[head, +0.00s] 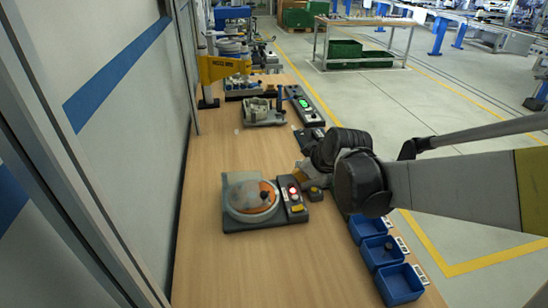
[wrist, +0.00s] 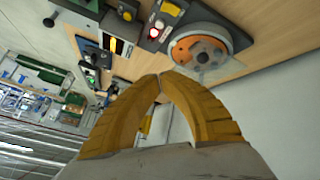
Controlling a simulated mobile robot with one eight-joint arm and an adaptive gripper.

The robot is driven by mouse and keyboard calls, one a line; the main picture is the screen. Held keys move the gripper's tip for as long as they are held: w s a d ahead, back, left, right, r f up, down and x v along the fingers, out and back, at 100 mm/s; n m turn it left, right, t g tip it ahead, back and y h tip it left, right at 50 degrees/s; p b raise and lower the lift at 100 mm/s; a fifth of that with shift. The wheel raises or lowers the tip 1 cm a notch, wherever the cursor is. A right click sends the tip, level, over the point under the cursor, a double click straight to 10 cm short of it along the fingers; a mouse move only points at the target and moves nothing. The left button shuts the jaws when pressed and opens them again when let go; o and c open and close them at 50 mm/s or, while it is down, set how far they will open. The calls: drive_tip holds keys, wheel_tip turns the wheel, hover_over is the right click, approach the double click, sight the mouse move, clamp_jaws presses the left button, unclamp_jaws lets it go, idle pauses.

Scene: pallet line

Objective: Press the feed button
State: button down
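A station with an orange and grey round disc (head: 252,197) sits on the wooden bench; it also shows in the wrist view (wrist: 201,49). A narrow control panel (head: 296,208) on its right side carries a red lit lamp (head: 293,190), also in the wrist view (wrist: 154,32). A small dark box (head: 315,194) with a yellow top (wrist: 113,44) stands beside it. I cannot read which control is the feed button. My gripper (wrist: 160,75) has its yellow fingertips together with nothing visible between them. It hangs over the bench near the panel, partly hidden by my wrist in the head view.
Blue bins (head: 384,252) line the bench's right edge. Farther back are a grey fixture (head: 264,113), a panel with a green display (head: 304,104) and a yellow arm-like device (head: 224,67). A wall (head: 110,120) bounds the left. The near bench is clear.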

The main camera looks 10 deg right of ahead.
sight(295, 195)
drive_tip(key=w+d+f+n, duration=0.1)
drive_tip(key=w+f+n, duration=0.2)
drive_tip(key=w+f, duration=0.3)
drive_tip(key=w, duration=0.3)
drive_tip(key=shift+d+f+n+t+y+p, duration=0.15)
drive_tip(key=shift+n+t+y+p, duration=0.15)
drive_tip(key=shift+t+p, duration=0.1)
wheel_tip(295, 195, down, 9)
drive_tip(key=b, duration=0.6)
drive_tip(key=shift+b, duration=0.35)
idle(0.7)
drive_tip(key=shift+f+b, duration=0.3)
drive_tip(key=shift+b, duration=0.15)
